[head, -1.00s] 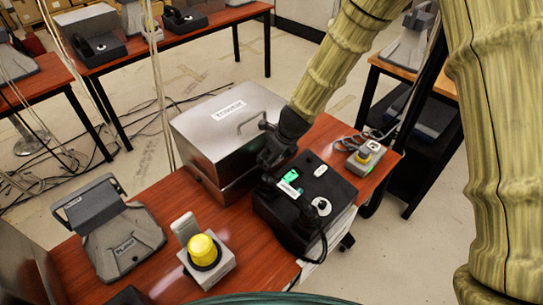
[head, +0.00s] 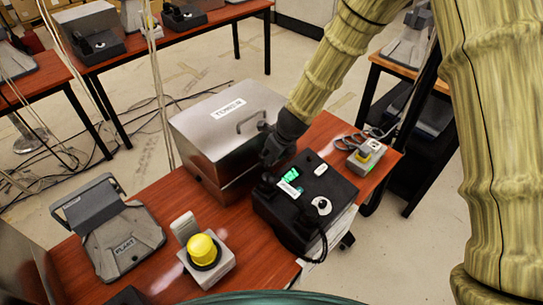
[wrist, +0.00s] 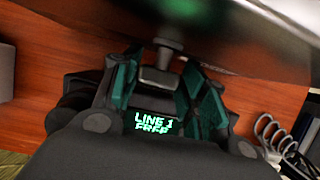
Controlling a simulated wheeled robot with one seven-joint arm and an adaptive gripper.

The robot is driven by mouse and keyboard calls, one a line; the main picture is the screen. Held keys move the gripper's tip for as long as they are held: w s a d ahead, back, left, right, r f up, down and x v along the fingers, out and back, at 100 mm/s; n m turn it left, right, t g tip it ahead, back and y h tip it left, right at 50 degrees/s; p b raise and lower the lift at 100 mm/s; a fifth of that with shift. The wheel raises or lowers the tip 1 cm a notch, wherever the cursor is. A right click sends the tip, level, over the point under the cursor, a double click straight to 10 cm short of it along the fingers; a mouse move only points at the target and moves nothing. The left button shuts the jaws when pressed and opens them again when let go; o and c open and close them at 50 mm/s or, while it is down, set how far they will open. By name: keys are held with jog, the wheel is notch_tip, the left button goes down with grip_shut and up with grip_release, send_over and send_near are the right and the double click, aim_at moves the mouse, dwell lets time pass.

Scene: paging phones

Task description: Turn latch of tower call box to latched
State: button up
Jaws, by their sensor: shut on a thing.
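The tower call box is a brushed metal box (head: 205,132) with a white label and a handle on its lid. It stands on the red-brown table in the head view. In the wrist view its dark metal underside or edge (wrist: 240,28) fills the top. A small grey latch piece (wrist: 160,76) hangs at that edge, between my fingers. My gripper (head: 268,160) is at the box's right side in the head view. In the wrist view my gripper (wrist: 158,82) is shut on the latch, with teal pads at either side. The latch is hidden in the head view.
A black phone unit (head: 305,200) with a green display sits right beside my gripper; its display reads "LINE 1 FREE" in the wrist view (wrist: 155,123). A yellow button box (head: 203,252), a grey phone marked "PLANT" (head: 122,240) and a small corded box (head: 366,155) share the table (head: 150,190).

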jog(key=t+h+b, duration=0.2)
jog(key=n+t+b, duration=0.1)
jog(key=shift+s+a+f+h, duration=0.3)
jog(key=shift+s+h, duration=0.1)
jog(key=shift+t+h+b, duration=0.4)
jog(key=shift+b, duration=0.35)
jog(key=shift+r, duration=0.15)
jog(key=o, duration=1)
jog(key=shift+r, duration=5)
